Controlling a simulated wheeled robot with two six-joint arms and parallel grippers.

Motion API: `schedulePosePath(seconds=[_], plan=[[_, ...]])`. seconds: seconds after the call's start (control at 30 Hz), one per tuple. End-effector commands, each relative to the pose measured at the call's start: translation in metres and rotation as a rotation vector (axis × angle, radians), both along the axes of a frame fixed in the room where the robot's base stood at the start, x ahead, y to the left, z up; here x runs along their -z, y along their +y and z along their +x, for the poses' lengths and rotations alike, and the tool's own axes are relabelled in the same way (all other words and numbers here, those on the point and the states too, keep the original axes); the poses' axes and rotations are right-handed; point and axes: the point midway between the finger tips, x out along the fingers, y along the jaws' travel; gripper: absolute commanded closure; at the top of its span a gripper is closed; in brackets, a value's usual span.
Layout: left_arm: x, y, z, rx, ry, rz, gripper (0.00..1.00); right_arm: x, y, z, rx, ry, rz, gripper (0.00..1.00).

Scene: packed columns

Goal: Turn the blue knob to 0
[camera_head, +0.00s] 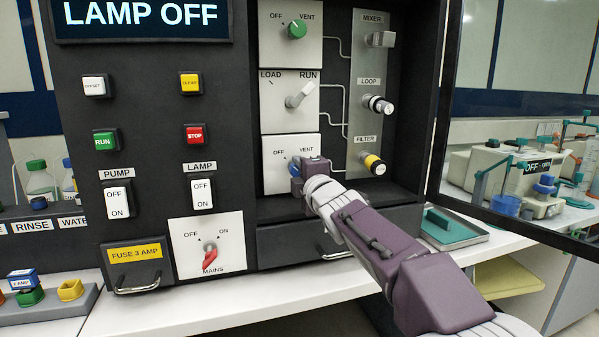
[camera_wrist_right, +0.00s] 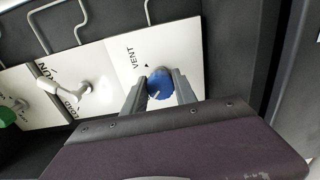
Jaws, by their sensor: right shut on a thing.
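The blue knob (camera_wrist_right: 160,84) sits on a white plate (camera_wrist_right: 125,52) marked VENT in the right wrist view. In the head view this plate (camera_head: 280,183) reads OFF and VENT and is the lowest of three stacked plates; the knob is mostly hidden there by my gripper. My right gripper (camera_wrist_right: 160,88) has one finger on each side of the knob and is shut on it. It also shows in the head view (camera_head: 297,170), reaching in from the lower right. A pale line shows on the knob's face. I see no 0 mark. My left gripper is not in view.
Above are a white lever (camera_head: 299,95) marked LOAD and RUN and a green knob (camera_head: 297,29). Mixer, loop and filter fittings (camera_head: 376,163) are close on the right. Bench equipment with a blue dial (camera_head: 545,185) stands behind the open door at far right.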

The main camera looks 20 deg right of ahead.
Motion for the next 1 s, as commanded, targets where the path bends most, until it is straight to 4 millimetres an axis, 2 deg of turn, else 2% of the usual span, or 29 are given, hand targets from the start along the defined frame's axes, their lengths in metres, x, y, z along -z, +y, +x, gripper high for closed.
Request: schedulePosePath(seconds=[0.03,0.1,0.37,0.47,0.8,1.0], plan=[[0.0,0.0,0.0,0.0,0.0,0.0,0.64,0.001,0.0,0.0,0.0,0.003,-0.003,0.58],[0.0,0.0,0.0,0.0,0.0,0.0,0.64,0.001,0.0,0.0,0.0,0.003,-0.002,0.45],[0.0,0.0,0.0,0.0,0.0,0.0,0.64,0.0,0.0,0.0,0.0,0.001,-0.001,0.45],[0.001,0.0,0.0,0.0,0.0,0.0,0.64,0.0,0.0,-0.006,0.0,0.0,-0.001,0.45],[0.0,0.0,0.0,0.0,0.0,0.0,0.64,-0.001,-0.003,-0.072,0.001,0.0,-0.002,0.45],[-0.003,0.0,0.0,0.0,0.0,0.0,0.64,0.001,-0.003,-0.09,0.0,0.002,-0.001,0.45]])
